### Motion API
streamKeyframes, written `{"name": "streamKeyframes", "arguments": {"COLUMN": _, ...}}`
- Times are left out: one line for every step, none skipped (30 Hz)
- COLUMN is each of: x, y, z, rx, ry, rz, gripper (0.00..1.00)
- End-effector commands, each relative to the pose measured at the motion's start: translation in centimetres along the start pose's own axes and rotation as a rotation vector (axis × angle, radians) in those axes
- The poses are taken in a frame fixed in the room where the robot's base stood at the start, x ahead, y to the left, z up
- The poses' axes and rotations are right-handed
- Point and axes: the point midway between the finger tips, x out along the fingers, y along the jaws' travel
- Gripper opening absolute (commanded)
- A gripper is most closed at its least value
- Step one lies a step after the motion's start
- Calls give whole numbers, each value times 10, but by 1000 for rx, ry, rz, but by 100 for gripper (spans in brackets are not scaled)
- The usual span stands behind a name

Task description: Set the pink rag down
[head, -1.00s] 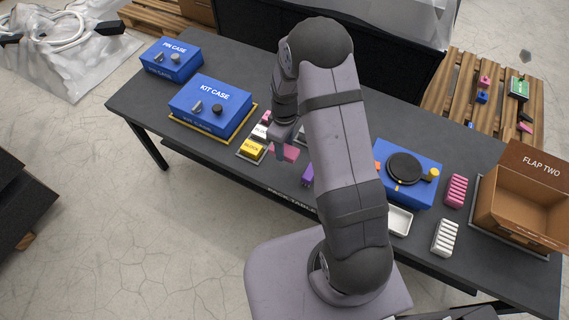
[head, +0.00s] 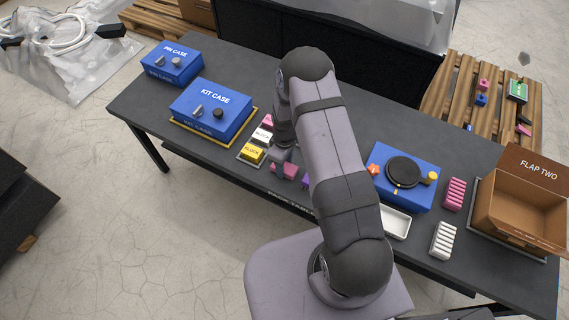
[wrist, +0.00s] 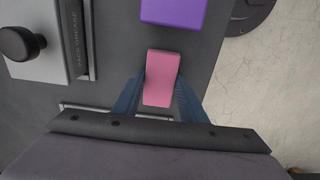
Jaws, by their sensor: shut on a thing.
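The pink rag (wrist: 162,80) looks like a smooth, block-like pink piece in the wrist view. My gripper (wrist: 161,92) has its two blue fingers closed on its sides. In the head view the pink rag (head: 290,171) shows low at my gripper (head: 288,170), near the front edge of the dark table (head: 240,72). I cannot tell whether its underside touches the table. A purple block (wrist: 172,10) lies just beyond the rag in the wrist view, with a small gap between them. My arm partly hides that block in the head view.
A rack with yellow (head: 252,152), white and pink blocks stands left of my gripper. The blue kit case (head: 211,108) is farther left. Right of my arm are a blue case with a black dial (head: 404,170), a white tray (head: 397,222) and a cardboard box (head: 520,205).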

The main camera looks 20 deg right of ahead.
Motion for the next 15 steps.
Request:
{"name": "streamKeyframes", "arguments": {"x": 2, "y": 0, "z": 0, "rx": 0, "ry": 0, "rz": 0, "gripper": 20}}
{"name": "streamKeyframes", "arguments": {"x": 2, "y": 0, "z": 0, "rx": 0, "ry": 0, "rz": 0, "gripper": 20}}
{"name": "streamKeyframes", "arguments": {"x": 2, "y": 0, "z": 0, "rx": 0, "ry": 0, "rz": 0, "gripper": 20}}
{"name": "streamKeyframes", "arguments": {"x": 2, "y": 0, "z": 0, "rx": 0, "ry": 1, "rz": 1, "gripper": 20}}
{"name": "streamKeyframes", "arguments": {"x": 2, "y": 0, "z": 0, "rx": 0, "ry": 1, "rz": 1, "gripper": 20}}
{"name": "streamKeyframes", "arguments": {"x": 2, "y": 0, "z": 0, "rx": 0, "ry": 0, "rz": 1, "gripper": 20}}
{"name": "streamKeyframes", "arguments": {"x": 2, "y": 0, "z": 0, "rx": 0, "ry": 0, "rz": 1, "gripper": 20}}
{"name": "streamKeyframes", "arguments": {"x": 2, "y": 0, "z": 0, "rx": 0, "ry": 0, "rz": 0, "gripper": 20}}
{"name": "streamKeyframes", "arguments": {"x": 2, "y": 0, "z": 0, "rx": 0, "ry": 0, "rz": 0, "gripper": 20}}
{"name": "streamKeyframes", "arguments": {"x": 3, "y": 0, "z": 0, "rx": 0, "ry": 0, "rz": 0, "gripper": 20}}
{"name": "streamKeyframes", "arguments": {"x": 4, "y": 0, "z": 0, "rx": 0, "ry": 0, "rz": 0, "gripper": 20}}
{"name": "streamKeyframes", "arguments": {"x": 5, "y": 0, "z": 0, "rx": 0, "ry": 0, "rz": 0, "gripper": 20}}
{"name": "streamKeyframes", "arguments": {"x": 6, "y": 0, "z": 0, "rx": 0, "ry": 0, "rz": 0, "gripper": 20}}
{"name": "streamKeyframes", "arguments": {"x": 6, "y": 0, "z": 0, "rx": 0, "ry": 0, "rz": 0, "gripper": 43}}
{"name": "streamKeyframes", "arguments": {"x": 5, "y": 0, "z": 0, "rx": 0, "ry": 0, "rz": 0, "gripper": 53}}
